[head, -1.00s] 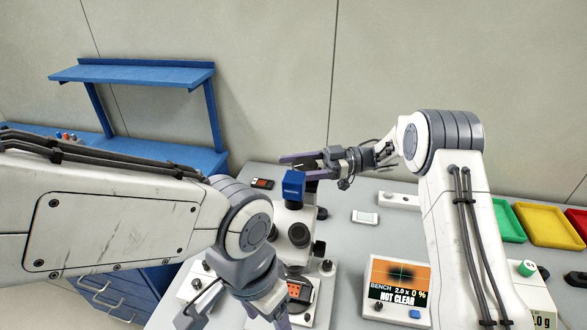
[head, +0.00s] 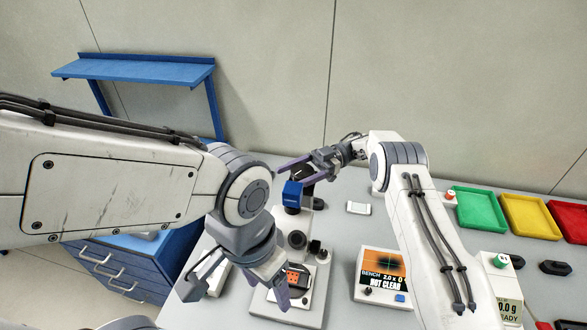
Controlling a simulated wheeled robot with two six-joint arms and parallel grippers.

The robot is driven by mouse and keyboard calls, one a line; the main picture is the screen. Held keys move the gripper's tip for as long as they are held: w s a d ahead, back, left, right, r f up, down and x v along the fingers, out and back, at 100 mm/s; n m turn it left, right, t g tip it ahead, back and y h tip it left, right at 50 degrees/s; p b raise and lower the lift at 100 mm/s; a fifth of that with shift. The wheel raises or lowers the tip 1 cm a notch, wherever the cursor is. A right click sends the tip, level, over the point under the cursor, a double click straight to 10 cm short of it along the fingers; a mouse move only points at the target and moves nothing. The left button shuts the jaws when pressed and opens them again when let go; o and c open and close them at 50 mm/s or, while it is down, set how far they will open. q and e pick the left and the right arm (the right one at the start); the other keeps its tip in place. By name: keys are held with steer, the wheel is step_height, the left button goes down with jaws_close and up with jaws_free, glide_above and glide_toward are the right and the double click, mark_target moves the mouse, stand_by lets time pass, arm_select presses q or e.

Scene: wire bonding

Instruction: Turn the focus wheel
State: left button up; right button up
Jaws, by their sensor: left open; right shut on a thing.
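The microscope (head: 295,222) stands on the bench, with a blue block (head: 292,194) at its top and dark knobs on its sides. My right gripper (head: 295,173) reaches in from the right behind the blue block, shut on what appears to be the focus wheel; the wheel is mostly hidden and the contact is unclear. My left gripper (head: 235,300) is open and empty, pointing down beside the microscope's base. An orange part (head: 295,278) lies on the base near its right finger. The bench display (head: 383,275) reads "NOT CLEAR" over a dark pattern with crosshairs.
A small white box (head: 359,208) lies right of the microscope. Green (head: 480,210), yellow (head: 528,217) and red (head: 566,220) trays stand at the right. A scale (head: 506,290) is at the lower right. A blue shelf (head: 135,67) stands at the back left.

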steer(key=shift+r, duration=0.15)
steer(key=o, duration=1.3)
